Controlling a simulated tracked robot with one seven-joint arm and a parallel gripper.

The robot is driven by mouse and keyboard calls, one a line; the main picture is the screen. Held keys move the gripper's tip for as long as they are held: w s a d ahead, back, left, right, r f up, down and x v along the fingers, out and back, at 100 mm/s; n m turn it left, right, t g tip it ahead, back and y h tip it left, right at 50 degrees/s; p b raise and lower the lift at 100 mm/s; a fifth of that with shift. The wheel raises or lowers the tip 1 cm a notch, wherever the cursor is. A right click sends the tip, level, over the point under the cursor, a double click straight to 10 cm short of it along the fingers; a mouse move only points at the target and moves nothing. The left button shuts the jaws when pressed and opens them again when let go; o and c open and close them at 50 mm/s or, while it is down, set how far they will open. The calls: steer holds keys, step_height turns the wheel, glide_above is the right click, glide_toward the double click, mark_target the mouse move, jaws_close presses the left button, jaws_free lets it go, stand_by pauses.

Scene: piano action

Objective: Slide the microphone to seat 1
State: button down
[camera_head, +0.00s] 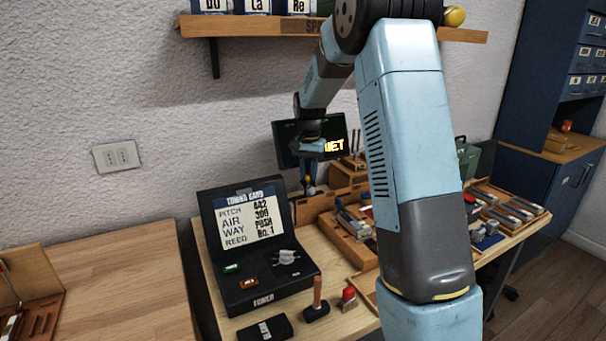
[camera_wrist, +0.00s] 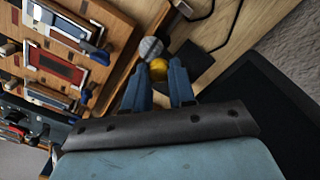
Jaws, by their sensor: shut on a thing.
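The microphone (camera_wrist: 151,48) has a round silver mesh head. A yellow part (camera_wrist: 158,69) sits behind that head, between my fingertips in the wrist view. My gripper (camera_wrist: 161,76) is shut on the microphone with its two blue fingers. In the head view my gripper (camera_head: 308,176) points down behind the tuner case, and the microphone head (camera_head: 310,190) shows just below it. A wooden rail (camera_wrist: 124,68) runs beside the microphone in the wrist view. I cannot make out a mark for seat 1. The microphone's lower end is hidden.
An open black tuner case (camera_head: 262,292) with a lettered card (camera_head: 248,221) stands in front. A dark display (camera_head: 286,146) is behind my gripper, partly covered by my arm. Wooden trays (camera_head: 351,240) of parts lie to the right. A red-topped block (camera_head: 348,297) stands near the front.

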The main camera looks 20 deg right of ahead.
steer(key=w+d, duration=0.1)
steer(key=d, duration=0.6)
steer(key=shift+w, duration=0.3)
steer(key=shift+r, duration=0.15)
steer(key=c, duration=1.2)
jaws_free()
steer(key=shift+a, duration=0.1)
step_height(320, 180, up, 12)
steer(key=shift+f, duration=0.15)
